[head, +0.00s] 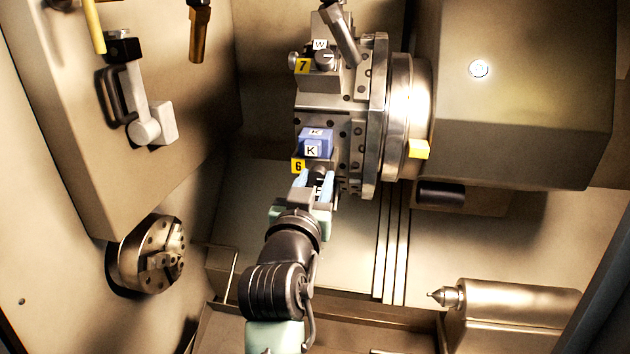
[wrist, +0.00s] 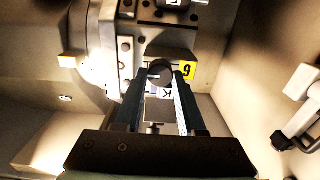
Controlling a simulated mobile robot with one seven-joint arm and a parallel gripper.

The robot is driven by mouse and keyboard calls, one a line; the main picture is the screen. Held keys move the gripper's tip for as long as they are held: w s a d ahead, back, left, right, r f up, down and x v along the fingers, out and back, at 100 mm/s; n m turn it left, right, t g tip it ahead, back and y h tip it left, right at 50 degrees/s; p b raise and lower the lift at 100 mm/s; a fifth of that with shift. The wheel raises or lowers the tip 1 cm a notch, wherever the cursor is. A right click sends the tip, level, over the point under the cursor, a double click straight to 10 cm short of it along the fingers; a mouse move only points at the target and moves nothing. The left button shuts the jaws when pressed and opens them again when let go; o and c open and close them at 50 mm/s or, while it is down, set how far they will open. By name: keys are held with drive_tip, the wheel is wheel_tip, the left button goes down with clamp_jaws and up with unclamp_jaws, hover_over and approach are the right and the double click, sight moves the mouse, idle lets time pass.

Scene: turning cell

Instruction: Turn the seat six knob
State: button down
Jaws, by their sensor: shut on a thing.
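In the head view the knob (head: 319,174) is partly hidden by my gripper. My gripper (head: 316,181) reaches up from below with its blue fingers on either side of the knob. In the wrist view my gripper (wrist: 160,80) is shut on the knob, one finger at each side. A blue block marked K (head: 316,141) sits in seat six just above the knob. In the wrist view the label 6 (wrist: 188,69) is right of the knob.
Seat seven, with its yellow label 7 (head: 302,66) and a block marked W (head: 320,45), is above on the turret. A chuck (head: 152,254) is at lower left, a pointed tailstock (head: 510,306) at lower right. A lever arm (head: 140,100) hangs at upper left.

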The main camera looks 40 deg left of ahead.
drive_tip(key=shift+n, duration=0.3)
drive_tip(key=n, duration=0.3)
drive_tip(key=shift+n+b, duration=0.3)
drive_tip(key=n, duration=0.4)
drive_tip(key=shift+n, duration=0.3)
drive_tip(key=n, duration=0.4)
drive_tip(key=shift+s+a+n+b, duration=0.1)
drive_tip(key=shift+n+b, duration=0.2)
drive_tip(key=shift+b, duration=0.05)
drive_tip(key=shift+f+n, duration=0.15)
drive_tip(key=shift+n, duration=2.05)
drive_tip(key=c, duration=0.5)
unclamp_jaws()
